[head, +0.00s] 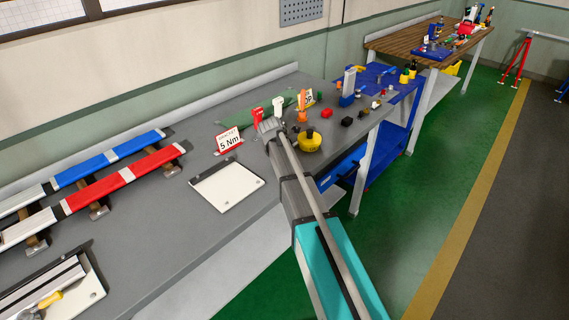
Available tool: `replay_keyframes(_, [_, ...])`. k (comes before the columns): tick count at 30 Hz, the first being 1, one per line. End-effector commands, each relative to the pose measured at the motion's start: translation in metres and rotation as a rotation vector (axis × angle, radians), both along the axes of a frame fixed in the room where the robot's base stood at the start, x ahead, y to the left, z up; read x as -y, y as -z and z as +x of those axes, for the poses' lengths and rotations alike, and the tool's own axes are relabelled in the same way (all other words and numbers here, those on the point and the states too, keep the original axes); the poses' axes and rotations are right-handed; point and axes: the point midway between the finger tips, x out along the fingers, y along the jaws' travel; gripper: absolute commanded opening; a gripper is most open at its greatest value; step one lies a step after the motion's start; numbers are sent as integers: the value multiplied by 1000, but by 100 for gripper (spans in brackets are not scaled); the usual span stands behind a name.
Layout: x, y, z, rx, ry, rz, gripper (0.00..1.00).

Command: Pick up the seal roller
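I cannot single out the seal roller with certainty. A small yellow-handled tool (49,300) lies at the lower left on a white-and-grey profile piece, partly cut off by the picture edge, and it could be the roller. A long grey and teal arm, which looks like mine, reaches from the bottom over the grey bench. Its grey end (270,127) is among the small items near the red-and-white signs. This end seems to be my gripper. Its fingers are too small and unclear to show whether they are open, and I see nothing clearly held in it.
The grey bench (180,255) carries blue and red profiles (125,178) on supports, a white plate (228,186), a "5 Nm" sign (229,140) and a yellow-and-black item (308,141). Other small items stand farther right. A blue cart and wooden table (395,41) are beyond. Green floor is clear.

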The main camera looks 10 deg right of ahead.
Motion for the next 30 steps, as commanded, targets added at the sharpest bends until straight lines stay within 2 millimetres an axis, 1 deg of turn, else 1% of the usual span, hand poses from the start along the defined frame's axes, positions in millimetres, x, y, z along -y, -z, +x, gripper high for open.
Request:
replay_keyframes(1, [0, 0, 0, 0, 0, 0, 62])
replay_keyframes(5, [0, 0, 0, 0, 0, 0, 38])
replay_keyframes(6, [0, 0, 0, 0, 0, 0, 31])
replay_keyframes(8, [0, 0, 0, 0, 0, 0, 20])
replay_keyframes(9, [0, 0, 0, 0, 0, 0, 12])
replay_keyframes(11, [0, 0, 0, 0, 0, 0, 1])
replay_keyframes(12, [0, 0, 0, 0, 0, 0, 0])
replay_keyframes(23, [0, -1, 0, 0, 0, 0, 0])
replay_keyframes(30, [0, -9, 0, 0, 0, 0, 0])
